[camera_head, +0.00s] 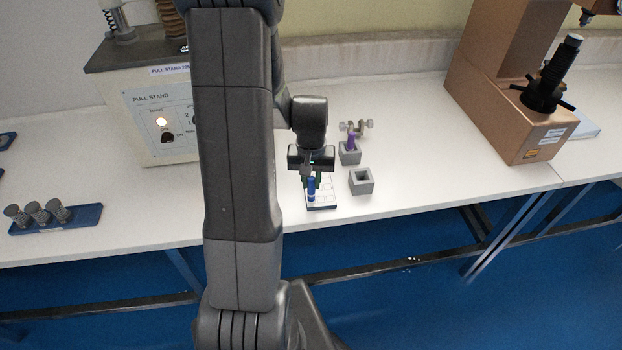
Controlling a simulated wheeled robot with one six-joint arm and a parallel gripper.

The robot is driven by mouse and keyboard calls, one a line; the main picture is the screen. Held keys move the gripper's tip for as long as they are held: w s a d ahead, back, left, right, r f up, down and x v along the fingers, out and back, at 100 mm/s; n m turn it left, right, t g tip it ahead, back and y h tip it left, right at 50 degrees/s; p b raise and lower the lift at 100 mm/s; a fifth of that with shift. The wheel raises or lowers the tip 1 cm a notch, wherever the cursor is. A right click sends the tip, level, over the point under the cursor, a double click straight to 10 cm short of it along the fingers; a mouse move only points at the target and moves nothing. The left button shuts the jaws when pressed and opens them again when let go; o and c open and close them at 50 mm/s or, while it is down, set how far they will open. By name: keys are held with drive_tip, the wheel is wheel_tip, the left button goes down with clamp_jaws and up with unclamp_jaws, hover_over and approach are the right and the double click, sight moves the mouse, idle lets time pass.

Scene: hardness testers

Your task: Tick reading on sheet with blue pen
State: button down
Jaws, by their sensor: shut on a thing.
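My gripper (312,174) is pointed down over the bench, just right of my arm's upper links. It is shut on the blue pen (311,190), which is upright below the fingers. The white sheet (322,206) on a blue-edged board lies directly under the pen. The pen and gripper cover part of the sheet. I cannot tell whether the pen tip touches it, and any marks on it are too small to read.
Two grey square holders stand right of the sheet: an empty one (361,181) and one with a purple pen (351,142). A pull stand (150,125) is left, a brown tester (515,85) right. A blue tray (60,220) holds several metal pieces. The bench's front edge is close.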

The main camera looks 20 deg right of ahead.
drive_tip(key=shift+w+d, duration=0.3)
drive_tip(key=shift+d, duration=0.1)
idle(1.2)
drive_tip(key=shift+r, duration=0.2)
drive_tip(key=shift+r+p, duration=1.9)
drive_tip(key=shift+r, duration=0.95)
